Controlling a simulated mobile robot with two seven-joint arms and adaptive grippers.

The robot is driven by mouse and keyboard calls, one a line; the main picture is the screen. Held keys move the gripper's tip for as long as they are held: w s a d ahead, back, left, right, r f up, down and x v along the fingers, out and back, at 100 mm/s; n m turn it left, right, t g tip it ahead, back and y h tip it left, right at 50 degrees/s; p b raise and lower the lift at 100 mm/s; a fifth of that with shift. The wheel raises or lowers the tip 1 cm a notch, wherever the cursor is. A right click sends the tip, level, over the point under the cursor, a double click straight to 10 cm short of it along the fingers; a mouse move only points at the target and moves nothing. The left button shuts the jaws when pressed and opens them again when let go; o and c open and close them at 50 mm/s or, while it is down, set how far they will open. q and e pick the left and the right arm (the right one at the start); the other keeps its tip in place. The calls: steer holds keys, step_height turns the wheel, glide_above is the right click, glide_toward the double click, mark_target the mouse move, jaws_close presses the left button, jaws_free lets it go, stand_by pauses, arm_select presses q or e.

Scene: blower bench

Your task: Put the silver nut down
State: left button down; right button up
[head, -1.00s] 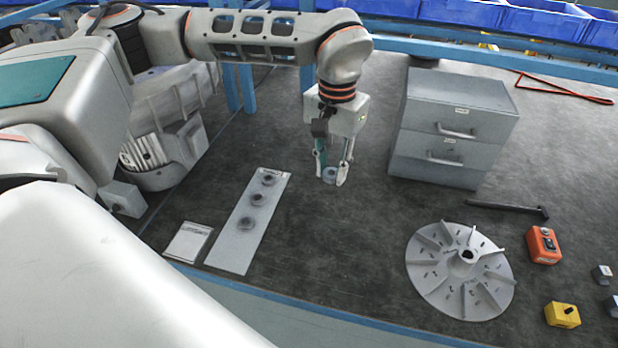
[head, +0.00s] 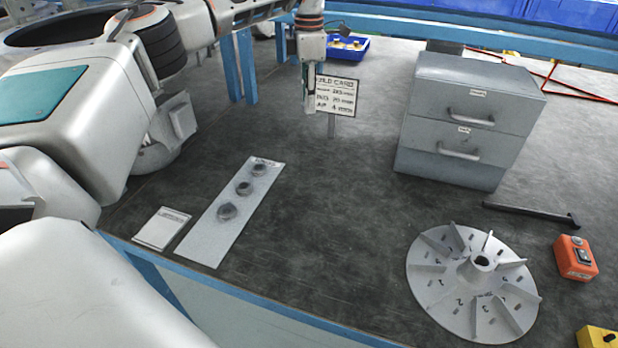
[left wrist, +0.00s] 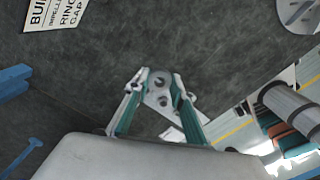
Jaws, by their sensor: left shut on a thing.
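My left gripper (head: 310,108) is in front of the left edge of the build card in the head view, seen nearly side-on. In the left wrist view its two fingers (left wrist: 160,90) are closed on a small grey thing, which I take to be the silver nut (left wrist: 152,90). Its outline is hard to separate from what lies behind it. In the head view the nut is too small to make out. My right gripper is not in view.
A build card (head: 336,97) stands on a post by the gripper. A grey drawer unit (head: 465,120) is to the right. A finned impeller (head: 440,290), orange box (head: 575,258) and dark bar (head: 530,213) lie front right. The middle of the bench is clear.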

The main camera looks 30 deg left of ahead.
arm_select(q)
steer(key=shift+w+a+f+n, duration=0.25)
steer(key=shift+a+f+n, duration=0.15)
steer(key=shift+n, duration=0.2)
steer(key=shift+w+a+n, duration=0.1)
steer(key=shift+a+n, duration=0.15)
steer(key=shift+n, duration=0.35)
steer(key=shift+r+n, duration=0.15)
steer(key=shift+n, duration=1.85)
steer(key=n, duration=1.1)
steer(key=shift+n, duration=0.3)
steer(key=n, duration=0.2)
steer(key=shift+n, duration=0.3)
steer(key=shift+f, duration=0.35)
steer(key=b, duration=0.2)
glide_above(306, 169)
step_height(306, 169, down, 14)
steer(key=shift+d+f, duration=0.1)
steer(key=shift+f, duration=0.1)
step_height(306, 169, down, 5)
steer(key=shift+b, duration=0.55)
steer(key=shift+f, duration=0.2)
steer(key=shift+r, duration=0.2)
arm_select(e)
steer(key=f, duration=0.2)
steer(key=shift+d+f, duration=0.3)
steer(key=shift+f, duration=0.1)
